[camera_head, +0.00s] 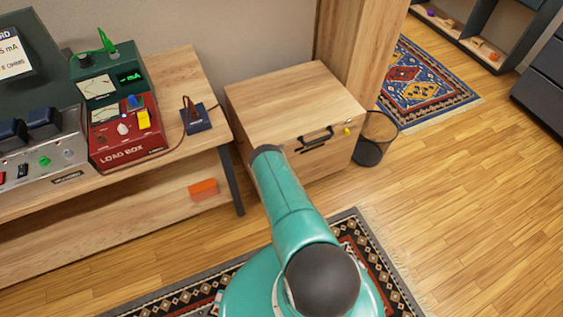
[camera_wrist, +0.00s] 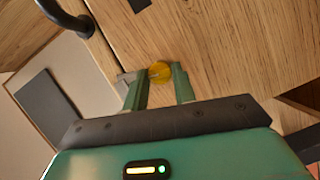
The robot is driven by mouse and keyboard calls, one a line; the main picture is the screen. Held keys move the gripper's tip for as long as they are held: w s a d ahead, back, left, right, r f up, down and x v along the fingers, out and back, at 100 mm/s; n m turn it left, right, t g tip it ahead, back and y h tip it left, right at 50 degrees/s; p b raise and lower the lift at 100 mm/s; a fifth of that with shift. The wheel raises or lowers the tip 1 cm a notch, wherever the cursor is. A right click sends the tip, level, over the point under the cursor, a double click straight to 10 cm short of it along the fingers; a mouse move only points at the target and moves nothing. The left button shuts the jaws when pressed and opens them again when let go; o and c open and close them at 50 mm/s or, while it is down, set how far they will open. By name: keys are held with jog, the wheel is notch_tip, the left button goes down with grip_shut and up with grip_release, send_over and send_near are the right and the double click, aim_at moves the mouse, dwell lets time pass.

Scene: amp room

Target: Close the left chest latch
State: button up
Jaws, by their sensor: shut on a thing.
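The wooden chest (camera_head: 290,95) stands against the wall in the head view, its lid down and a dark handle (camera_head: 315,138) on its front. A latch with a yellow knob (camera_head: 348,131) shows at the front's right end. My teal arm covers the front's left part, so the left latch and my gripper are hidden there. In the wrist view, my gripper (camera_wrist: 160,88) has its two green fingers on either side of a yellow latch knob (camera_wrist: 160,71), shut on it. A grey metal piece (camera_wrist: 126,80) sits beside the knob, near a seam in the wood.
A bench with a red load box (camera_head: 122,130) and meters stands left of the chest. A wire bin (camera_head: 375,140) stands close by its right side. An orange block (camera_head: 203,189) lies on the bench's lower shelf.

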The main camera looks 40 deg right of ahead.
jog(key=shift+f+n+t+h, duration=0.1)
jog(key=shift+n+t+h, duration=0.35)
jog(key=shift+n, duration=0.95)
jog(key=shift+s+d, duration=0.1)
jog(key=o, duration=1)
jog(key=v, duration=1.4)
